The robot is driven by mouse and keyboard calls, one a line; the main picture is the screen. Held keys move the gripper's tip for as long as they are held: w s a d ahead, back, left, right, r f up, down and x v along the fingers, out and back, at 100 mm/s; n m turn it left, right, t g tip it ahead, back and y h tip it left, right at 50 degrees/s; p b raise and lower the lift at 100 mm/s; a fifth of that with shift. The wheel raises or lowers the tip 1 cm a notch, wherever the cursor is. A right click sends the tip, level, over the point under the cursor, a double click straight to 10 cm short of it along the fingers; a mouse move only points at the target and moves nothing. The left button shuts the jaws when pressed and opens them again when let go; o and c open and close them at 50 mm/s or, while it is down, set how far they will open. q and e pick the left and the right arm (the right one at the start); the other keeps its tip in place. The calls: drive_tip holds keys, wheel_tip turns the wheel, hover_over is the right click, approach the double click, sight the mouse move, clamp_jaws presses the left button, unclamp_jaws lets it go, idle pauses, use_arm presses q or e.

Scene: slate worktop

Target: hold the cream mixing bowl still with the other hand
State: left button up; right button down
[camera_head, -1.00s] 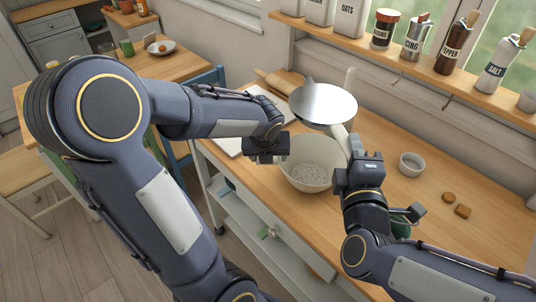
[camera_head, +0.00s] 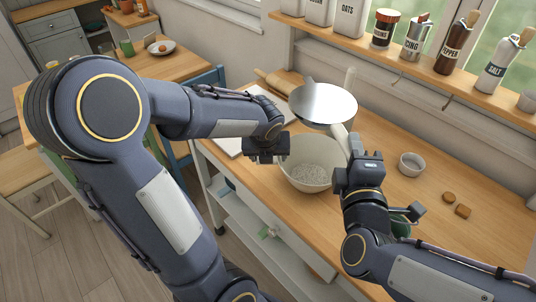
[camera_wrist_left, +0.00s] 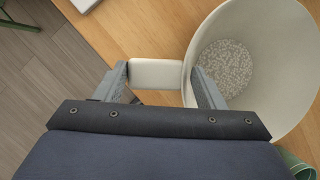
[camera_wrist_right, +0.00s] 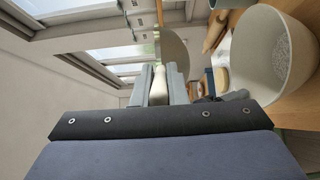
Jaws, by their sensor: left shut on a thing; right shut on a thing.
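The cream mixing bowl (camera_head: 309,182) stands on the wooden worktop with pale grains inside. It also shows in the left wrist view (camera_wrist_left: 282,75) and the right wrist view (camera_wrist_right: 259,50). My left gripper (camera_wrist_left: 160,80) is shut on the cream grip tab (camera_wrist_left: 157,73) on the bowl's side; in the head view the gripper (camera_head: 275,153) is at the bowl's left. My right gripper (camera_head: 346,156) is shut on the cream handle (camera_wrist_right: 158,86) of a round, shiny metal utensil (camera_head: 323,103). The utensil is raised above and behind the bowl, its disc blocking part of the worktop.
A small white bowl (camera_head: 411,164) and two brown pieces (camera_head: 463,211) lie to the right. A rolling pin (camera_head: 273,82) lies at the back. A shelf (camera_head: 420,70) with jars and shakers runs above. A green object is partly hidden behind my right wrist.

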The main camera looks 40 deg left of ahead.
wheel_tip(320, 180, down, 16)
drive_tip(key=shift+f, duration=0.15)
idle(2.2)
idle(0.6)
idle(2.8)
idle(0.5)
